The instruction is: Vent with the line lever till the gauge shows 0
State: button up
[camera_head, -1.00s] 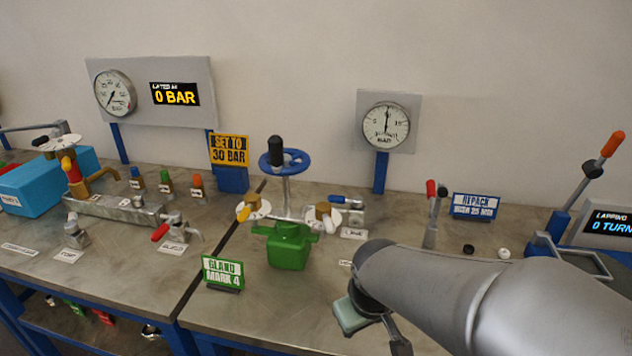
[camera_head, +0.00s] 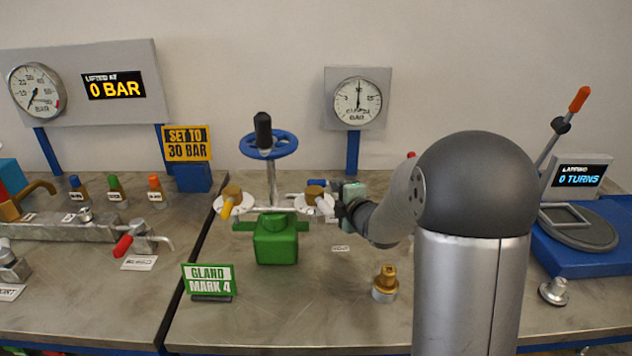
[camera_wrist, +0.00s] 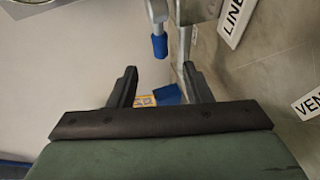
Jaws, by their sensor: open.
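The line lever has a blue grip (camera_head: 317,183) and stands behind the green valve body in the head view. In the wrist view its blue grip (camera_wrist: 159,46) hangs just beyond the fingertips, between their lines, beside a "LINE" label (camera_wrist: 236,18). My gripper (camera_wrist: 158,70) is open with nothing between its fingers. In the head view my gripper (camera_head: 339,207) is at the right of the green valve body, close to the lever, partly hidden by my arm. The round gauge (camera_head: 357,101) on the back panel has its needle pointing about straight up; its exact reading is too small to tell.
A blue handwheel (camera_head: 268,145) with a black knob stands left of my gripper. A yellow-handled lever (camera_head: 227,207) is at the green body's (camera_head: 275,243) left. A brass fitting (camera_head: 385,284) stands in front. A cut-off label reading "VEN" (camera_wrist: 308,103) lies right in the wrist view.

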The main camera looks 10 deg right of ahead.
aim_at(315, 181)
jog(key=p+x, duration=0.2)
jog(key=x, duration=1.1)
jog(key=shift+w+a, duration=0.15)
jog(key=shift+w, duration=0.2)
jog(key=shift+c, duration=0.4)
grip_shut()
